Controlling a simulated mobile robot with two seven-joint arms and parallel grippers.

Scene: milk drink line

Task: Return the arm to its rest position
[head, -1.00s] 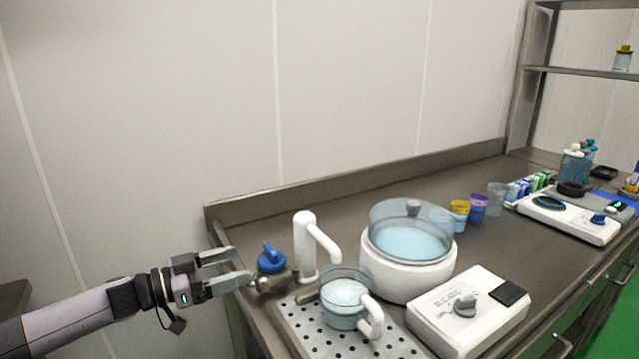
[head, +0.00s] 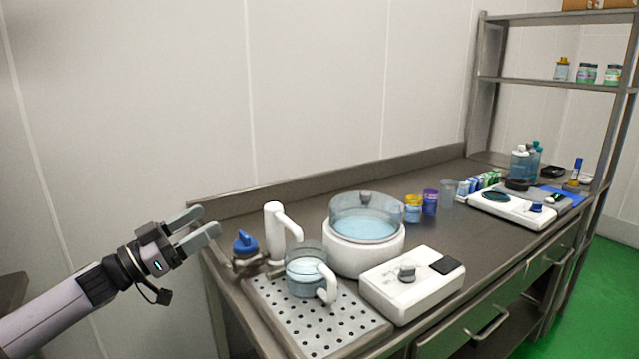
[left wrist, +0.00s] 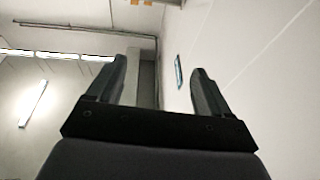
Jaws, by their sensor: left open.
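My left gripper (head: 200,228) is at the left of the head view, off the left end of the steel counter. Its two fingers are apart with nothing between them, and they point up and to the right. It is a little left of the blue-handled tap (head: 245,245) and appears clear of it. In the left wrist view my left gripper (left wrist: 160,85) shows both fingers spread, with only wall and ceiling beyond. My right arm is not in view.
A perforated drip tray (head: 330,335) bears a clear jug (head: 303,272). Beside it are a white spout (head: 274,225), a white round tank (head: 362,250) and a control box (head: 415,290). The steel counter (head: 315,205) carries cups further right. A shelf rack (head: 545,80) stands at the back right.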

